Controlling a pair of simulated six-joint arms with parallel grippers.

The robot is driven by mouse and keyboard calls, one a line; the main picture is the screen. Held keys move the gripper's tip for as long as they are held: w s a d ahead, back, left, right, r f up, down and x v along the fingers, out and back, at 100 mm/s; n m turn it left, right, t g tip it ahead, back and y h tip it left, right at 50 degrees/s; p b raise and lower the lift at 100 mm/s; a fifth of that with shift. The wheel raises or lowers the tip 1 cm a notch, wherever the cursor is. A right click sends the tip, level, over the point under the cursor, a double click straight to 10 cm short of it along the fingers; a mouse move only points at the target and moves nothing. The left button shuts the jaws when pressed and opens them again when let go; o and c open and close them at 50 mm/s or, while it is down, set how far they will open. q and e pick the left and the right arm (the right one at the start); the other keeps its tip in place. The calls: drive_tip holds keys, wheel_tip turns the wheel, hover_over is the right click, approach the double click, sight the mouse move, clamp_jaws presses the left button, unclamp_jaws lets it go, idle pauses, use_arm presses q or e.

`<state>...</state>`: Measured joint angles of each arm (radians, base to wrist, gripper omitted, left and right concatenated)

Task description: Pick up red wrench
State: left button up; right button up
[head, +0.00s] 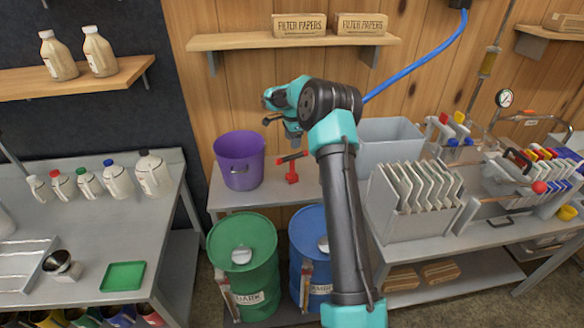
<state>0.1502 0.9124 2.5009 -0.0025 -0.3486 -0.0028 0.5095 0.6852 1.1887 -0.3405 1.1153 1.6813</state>
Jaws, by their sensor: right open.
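My right gripper (270,109) is open and empty. It hangs above and behind the tool in the picture, apart from it, pointing left. My right arm reaches in from the bottom and covers the bench right of the tool. My left gripper is not in view.
A grey bin (388,140) and a rack of white plates (412,200) stand right of my arm. Green (245,262) and blue (312,222) drums stand below the bench front. A shelf with filter paper boxes (299,25) hangs above. The bench around the tool is mostly clear.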

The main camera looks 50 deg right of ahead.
sight(292, 160)
drive_tip(key=shift+f, duration=2.8)
drive_tip(key=shift+f, duration=0.1)
drive_tip(key=shift+w+f, duration=0.15)
drive_tip(key=shift+f, duration=1.15)
drive_tip(key=shift+w+f, duration=0.1)
drive_tip(key=shift+f, duration=1.15)
clamp_jaws()
